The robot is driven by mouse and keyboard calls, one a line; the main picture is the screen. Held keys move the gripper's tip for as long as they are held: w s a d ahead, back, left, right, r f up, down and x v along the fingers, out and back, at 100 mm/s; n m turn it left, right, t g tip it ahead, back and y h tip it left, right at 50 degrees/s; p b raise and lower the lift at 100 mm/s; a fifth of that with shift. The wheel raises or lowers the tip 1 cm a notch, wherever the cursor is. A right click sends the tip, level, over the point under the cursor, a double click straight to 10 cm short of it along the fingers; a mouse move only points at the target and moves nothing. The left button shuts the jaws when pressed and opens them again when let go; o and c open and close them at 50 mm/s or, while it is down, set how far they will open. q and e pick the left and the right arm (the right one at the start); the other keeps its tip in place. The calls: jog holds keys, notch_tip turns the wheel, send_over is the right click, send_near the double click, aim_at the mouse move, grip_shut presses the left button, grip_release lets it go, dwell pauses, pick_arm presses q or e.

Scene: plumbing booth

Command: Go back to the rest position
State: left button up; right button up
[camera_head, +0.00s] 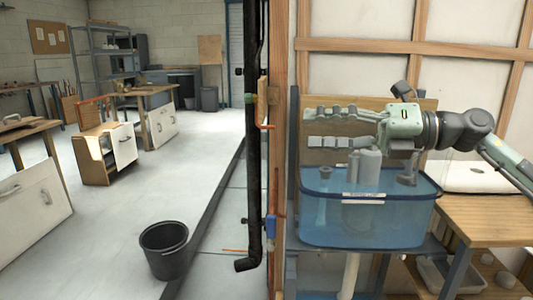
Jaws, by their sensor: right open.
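My right gripper (309,127) reaches in from the right side of the head view. Its two grey fingers point left, one above the other, with a clear gap between them. Nothing shows between the fingers. It is above the clear blue tub (335,228) and in front of a wooden board (425,103). My left gripper is not in view.
Grey cylindrical parts (369,166) stand in the tub. A wooden bench top (490,215) lies to its right. A black vertical pipe (254,150) and wooden framing stand left of the tub.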

jog(key=w+d+f+m+t+h, duration=0.3)
jog(key=f+m, duration=0.3)
jog(key=m, duration=0.2)
jog(key=w+d+f+m+t+h, duration=0.3)
jog(key=f+m+t, duration=0.3)
jog(key=m, duration=0.3)
jog(key=w+d+f+m+t+h, duration=0.3)
jog(key=f+m+t+h, duration=0.1)
jog(key=m, duration=0.4)
notch_tip(320, 180, down, 3)
jog(key=shift+d+r+m+t+h, duration=0.15)
jog(key=shift+m+t+h, duration=0.2)
jog(key=shift+t, duration=0.25)
jog(key=s+d+f+m+g+h, duration=0.2)
jog(key=s+f+m, duration=0.1)
jog(key=f, duration=0.5)
jog(key=s+d+f+m+g+h, duration=0.2)
jog(key=s+f+m, duration=0.1)
jog(key=f, duration=0.4)
jog(key=s+d+f+m+g+h, duration=0.2)
jog(key=s+d+f+m+h, duration=0.1)
jog(key=f, duration=0.5)
jog(key=s+f+m+g, duration=0.2)
jog(key=s+f+g, duration=0.3)
jog(key=s+f, duration=0.5)
jog(key=s+f+m+g, duration=0.2)
jog(key=s+f+g, duration=0.3)
jog(key=s+f, duration=0.6)
jog(key=s, duration=0.5)
jog(key=shift+s+a, duration=0.4)
